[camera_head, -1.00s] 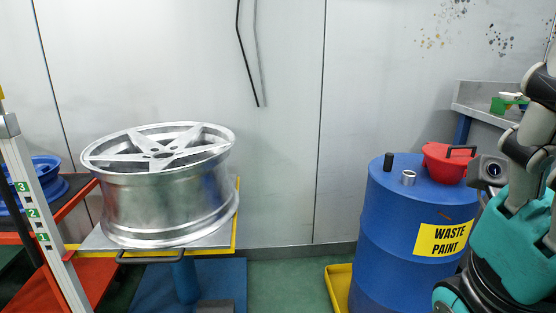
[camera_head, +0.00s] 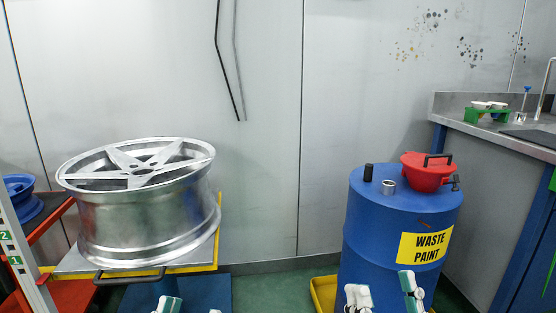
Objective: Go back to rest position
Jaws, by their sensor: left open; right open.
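My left gripper (camera_head: 191,308) shows only by its white and teal fingertips at the bottom edge, in front of the wheel stand. Its fingertips are apart with nothing between them. My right gripper (camera_head: 384,294) shows at the bottom edge in front of the blue waste paint drum (camera_head: 384,240). Its two fingers are spread and empty. Both grippers point up into the view, and the rest of both arms is out of view. A silver wheel rim (camera_head: 140,215) lies face up and a little tilted on the yellow-edged stand (camera_head: 205,262), apart from both grippers.
A grey sink counter (camera_head: 470,127) is at the right. A red rack (camera_head: 60,231) with a blue rim (camera_head: 22,195) is at the left.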

